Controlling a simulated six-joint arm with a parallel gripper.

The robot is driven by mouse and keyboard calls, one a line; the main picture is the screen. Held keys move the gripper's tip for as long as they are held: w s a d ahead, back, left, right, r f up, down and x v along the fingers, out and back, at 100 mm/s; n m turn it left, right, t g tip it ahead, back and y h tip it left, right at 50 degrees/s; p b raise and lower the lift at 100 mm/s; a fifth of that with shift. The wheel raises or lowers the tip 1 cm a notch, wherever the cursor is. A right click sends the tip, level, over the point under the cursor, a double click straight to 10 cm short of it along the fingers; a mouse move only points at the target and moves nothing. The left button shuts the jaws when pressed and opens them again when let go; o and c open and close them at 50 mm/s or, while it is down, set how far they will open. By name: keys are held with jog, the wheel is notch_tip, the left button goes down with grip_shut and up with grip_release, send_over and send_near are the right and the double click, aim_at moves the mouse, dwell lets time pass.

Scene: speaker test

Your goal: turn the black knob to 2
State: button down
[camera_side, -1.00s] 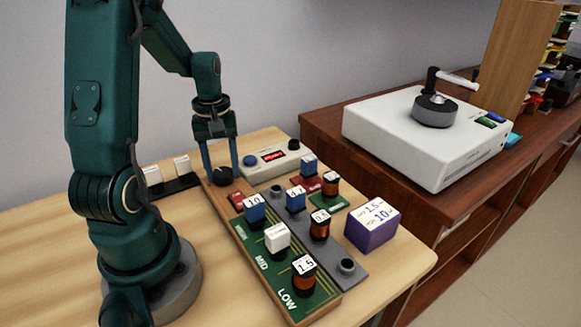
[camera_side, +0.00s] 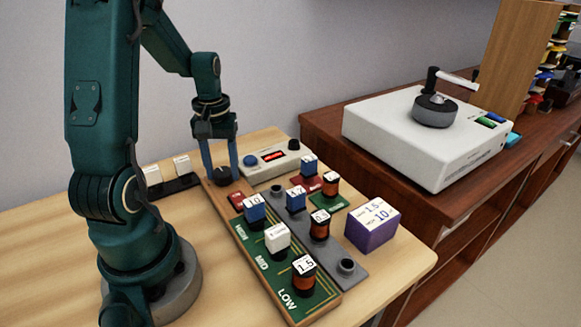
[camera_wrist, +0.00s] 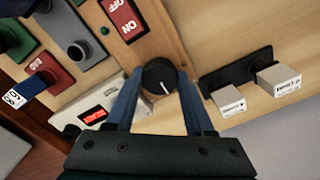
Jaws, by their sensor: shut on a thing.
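The black knob (camera_side: 221,175) stands at the far end of the green and wooden board. It also shows in the wrist view (camera_wrist: 159,75), with a white pointer line running toward the lower part of the picture. My gripper (camera_side: 221,168) points down from above and is shut on the knob, one blue finger on each side. No numbers around the knob can be read in these views. A red ON/OFF switch (camera_wrist: 124,17) sits on the board near the knob.
A white box with a red display (camera_side: 272,157) stands close behind the knob. A black rack with two white blocks (camera_side: 173,184) is to its left. Several labelled parts stand on the board. A purple box (camera_side: 372,230) stands at the right.

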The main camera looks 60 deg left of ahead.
aim_at(224, 172)
jog(key=c, duration=0.5)
grip_release()
jog(key=shift+c, duration=0.2)
jog(key=shift+r, duration=2.65)
jog(key=shift+w+d, duration=0.15)
jog(key=w+d+r+m+t+y, duration=0.1)
jog(key=w+d+r+m+t, duration=0.1)
jog(key=w+d+r+m, duration=0.3)
jog(key=s+d+r+m+t+h, duration=0.1)
jog(key=s+d+m+t, duration=0.2)
jog(key=d, duration=1.1)
jog(key=shift+s+d+r+m+t, duration=0.35)
jog(key=shift+s+m, duration=1.15)
jog(key=shift+s, duration=1.2)
